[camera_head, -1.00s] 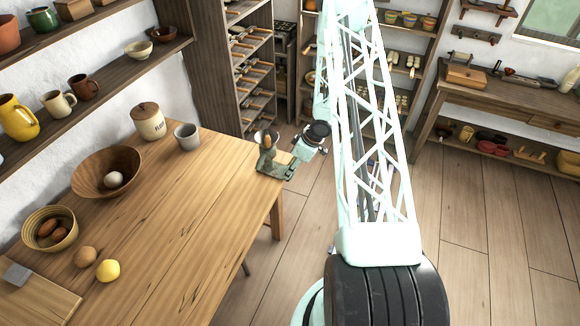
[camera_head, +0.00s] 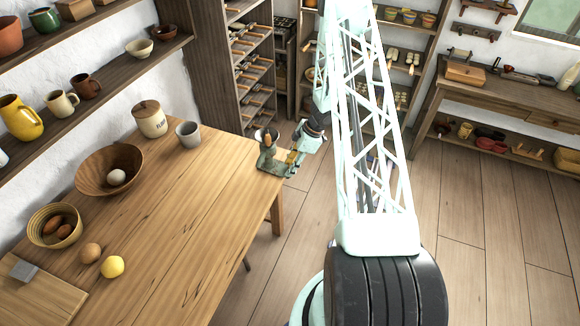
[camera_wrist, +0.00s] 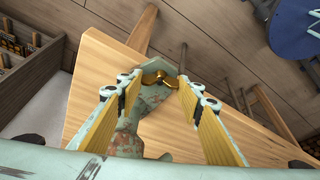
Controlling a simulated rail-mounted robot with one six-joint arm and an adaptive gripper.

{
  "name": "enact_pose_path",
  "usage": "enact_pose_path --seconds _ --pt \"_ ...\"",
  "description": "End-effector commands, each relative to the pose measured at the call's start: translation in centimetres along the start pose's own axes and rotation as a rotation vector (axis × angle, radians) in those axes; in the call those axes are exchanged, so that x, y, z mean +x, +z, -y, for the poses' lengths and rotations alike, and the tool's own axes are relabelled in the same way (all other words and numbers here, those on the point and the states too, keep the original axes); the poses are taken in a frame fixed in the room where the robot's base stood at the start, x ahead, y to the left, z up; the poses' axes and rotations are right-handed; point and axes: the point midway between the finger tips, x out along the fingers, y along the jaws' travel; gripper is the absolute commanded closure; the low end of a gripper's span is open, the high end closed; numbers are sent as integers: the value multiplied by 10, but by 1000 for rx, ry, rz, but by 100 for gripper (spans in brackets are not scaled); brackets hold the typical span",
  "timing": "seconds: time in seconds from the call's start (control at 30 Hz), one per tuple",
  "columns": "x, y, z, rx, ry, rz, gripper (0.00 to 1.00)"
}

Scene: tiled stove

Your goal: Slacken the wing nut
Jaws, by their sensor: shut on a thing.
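A brass wing nut (camera_wrist: 158,77) sits on a worn green, rust-flecked hand mill (camera_wrist: 128,140), seen in the wrist view. The mill (camera_head: 268,152) stands at the far right corner of the wooden table in the head view. My gripper (camera_wrist: 160,84) has its yellow-padded fingers on either side of the wing nut, shut on it. In the head view my gripper (camera_head: 293,157) is at the right side of the mill, where the wing nut is too small to make out.
The table (camera_head: 195,230) holds a grey cup (camera_head: 188,134), a flour jar (camera_head: 150,119), bowls, an egg and a lemon (camera_head: 112,267), all left of my gripper. A tall shelf (camera_head: 205,60) stands behind. Floor is open to the right.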

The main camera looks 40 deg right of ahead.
Motion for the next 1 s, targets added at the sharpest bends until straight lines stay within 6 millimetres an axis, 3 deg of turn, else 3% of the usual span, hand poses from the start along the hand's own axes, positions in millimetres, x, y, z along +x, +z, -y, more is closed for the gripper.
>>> enact_pose_path --seconds 1.0 --pt "1 -1 -3 -467 -194 0 77"
